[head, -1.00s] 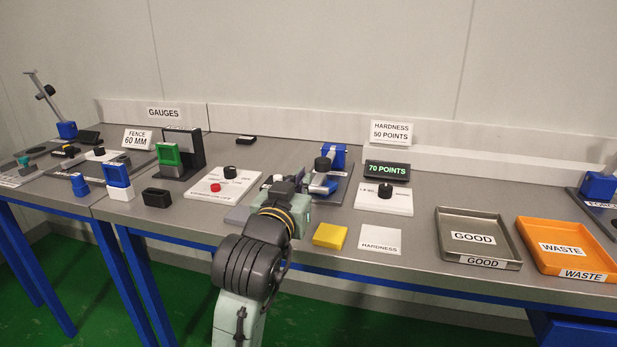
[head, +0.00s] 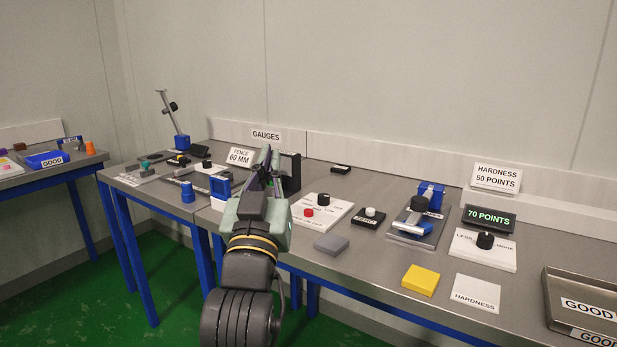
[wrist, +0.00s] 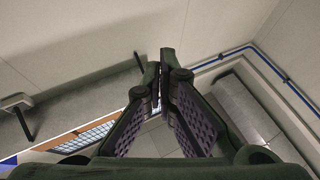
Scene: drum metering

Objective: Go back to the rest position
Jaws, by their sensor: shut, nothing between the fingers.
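My gripper (head: 263,168) is raised in front of the gauge bench in the head view, pointing up and away. Its fingers are closed together and nothing shows between them. In the wrist view the closed fingers (wrist: 160,85) point toward a pale wall, apart from any object.
The grey bench (head: 360,255) carries a yellow block (head: 420,280), a grey block (head: 331,243), a red-button panel (head: 322,212), a blue clamp device (head: 418,222), a "70 POINTS" display (head: 488,218) and a GOOD tray (head: 550,300). Another table (head: 75,165) stands at left. Green floor lies between.

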